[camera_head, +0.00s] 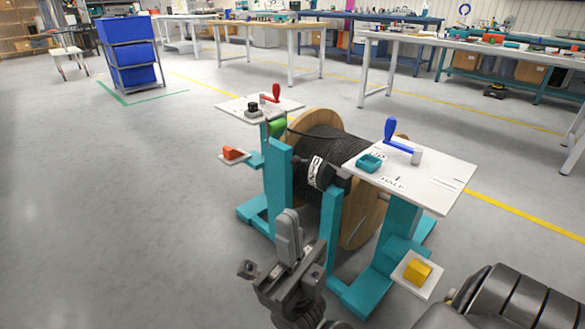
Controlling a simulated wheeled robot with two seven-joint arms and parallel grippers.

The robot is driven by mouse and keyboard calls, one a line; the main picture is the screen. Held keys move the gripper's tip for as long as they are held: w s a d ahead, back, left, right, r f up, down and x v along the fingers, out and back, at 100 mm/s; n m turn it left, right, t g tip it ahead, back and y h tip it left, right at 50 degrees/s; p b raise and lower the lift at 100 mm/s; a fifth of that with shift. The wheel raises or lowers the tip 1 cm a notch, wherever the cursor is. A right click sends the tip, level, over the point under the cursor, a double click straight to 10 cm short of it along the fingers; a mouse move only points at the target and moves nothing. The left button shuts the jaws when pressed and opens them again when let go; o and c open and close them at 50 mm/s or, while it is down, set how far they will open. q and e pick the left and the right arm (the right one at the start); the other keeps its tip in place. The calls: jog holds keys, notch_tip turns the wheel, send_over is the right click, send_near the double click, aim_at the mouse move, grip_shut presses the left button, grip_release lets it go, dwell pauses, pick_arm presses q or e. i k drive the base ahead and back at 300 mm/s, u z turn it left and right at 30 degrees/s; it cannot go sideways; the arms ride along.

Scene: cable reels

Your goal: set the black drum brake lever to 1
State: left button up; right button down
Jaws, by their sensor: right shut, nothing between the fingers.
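A reel with wooden flanges (361,222) and a black cable drum (335,147) sits in a teal stand (278,178). A green-handled lever (278,127) stands at the drum's left front, beside a teal upright. Below it, a black part carries a white label (316,171) with dark marks too small to read surely. I cannot tell which lever is the black drum's brake. My right gripper (289,228) is shut and empty, pointing up in front of the stand, below the label and apparently apart from it. My left gripper is out of view.
A left white plate (285,105) holds a red lever (275,92) and a black knob (253,109). A right plate (445,180), marked HALF, holds a blue lever (395,138) and teal block (369,163). Orange (233,153) and yellow (417,271) blocks sit lower. Left floor is clear.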

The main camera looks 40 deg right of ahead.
aim_at(295, 161)
jog(key=u, duration=0.4)
jog(key=k, duration=0.95)
jog(key=u, duration=0.4)
jog(key=i, duration=1.2)
jog(key=z, duration=0.75)
jog(key=i, duration=0.95)
jog(key=z, duration=1.45)
jog(key=i, duration=0.35)
jog(key=z, duration=0.25)
